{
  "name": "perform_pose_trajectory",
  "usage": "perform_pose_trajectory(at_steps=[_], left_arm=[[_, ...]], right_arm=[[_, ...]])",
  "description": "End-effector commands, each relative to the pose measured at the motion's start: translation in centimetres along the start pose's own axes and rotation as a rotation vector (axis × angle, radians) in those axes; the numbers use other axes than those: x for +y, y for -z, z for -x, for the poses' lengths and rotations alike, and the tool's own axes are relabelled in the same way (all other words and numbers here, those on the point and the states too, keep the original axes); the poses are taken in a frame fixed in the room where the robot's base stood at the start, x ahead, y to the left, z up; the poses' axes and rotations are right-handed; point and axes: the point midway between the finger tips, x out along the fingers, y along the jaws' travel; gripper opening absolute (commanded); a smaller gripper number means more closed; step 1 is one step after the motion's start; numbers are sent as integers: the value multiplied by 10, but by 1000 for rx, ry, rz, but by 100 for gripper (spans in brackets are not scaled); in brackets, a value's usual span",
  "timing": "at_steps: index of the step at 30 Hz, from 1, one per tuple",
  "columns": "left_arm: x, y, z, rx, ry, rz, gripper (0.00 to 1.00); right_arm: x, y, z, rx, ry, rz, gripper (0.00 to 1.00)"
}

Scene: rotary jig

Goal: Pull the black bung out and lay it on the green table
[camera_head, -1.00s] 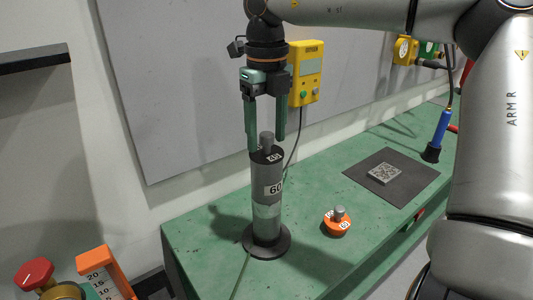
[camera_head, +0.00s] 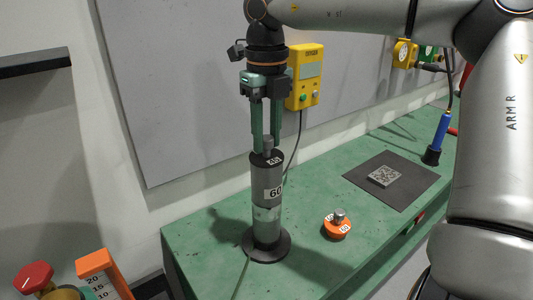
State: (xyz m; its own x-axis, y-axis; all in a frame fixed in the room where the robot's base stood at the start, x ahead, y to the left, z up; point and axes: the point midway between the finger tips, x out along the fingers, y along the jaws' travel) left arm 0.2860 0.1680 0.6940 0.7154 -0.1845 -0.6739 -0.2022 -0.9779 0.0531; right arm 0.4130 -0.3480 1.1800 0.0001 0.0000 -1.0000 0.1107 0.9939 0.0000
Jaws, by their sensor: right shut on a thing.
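The black bung (camera_head: 264,159) sits in the top of a grey upright cylinder (camera_head: 266,190) marked 60, with a grey knob (camera_head: 268,145) standing up from it. The cylinder stands on a round dark base on the green table (camera_head: 200,252). My right gripper (camera_head: 267,143) points straight down from above and is shut on the knob of the bung. The bung is still seated at the cylinder's mouth. My left gripper is not in view.
An orange disc with a grey knob (camera_head: 337,225) lies right of the cylinder. A dark mat with a coded plate (camera_head: 384,176) and a blue-handled tool (camera_head: 439,137) are further right. A yellow box (camera_head: 305,78) hangs on the wall behind. Bare table lies between.

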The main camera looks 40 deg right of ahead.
Motion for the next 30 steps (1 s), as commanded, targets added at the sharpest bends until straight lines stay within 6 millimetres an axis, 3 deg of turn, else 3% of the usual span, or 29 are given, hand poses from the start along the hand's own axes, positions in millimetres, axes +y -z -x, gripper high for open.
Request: perform_pose_trajectory(at_steps=[14, 30], left_arm=[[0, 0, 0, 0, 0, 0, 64], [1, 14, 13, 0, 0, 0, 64]], right_arm=[[0, 0, 1, 0, 0, 0, 0], [0, 0, 22, -1, 0, -1, 0]])
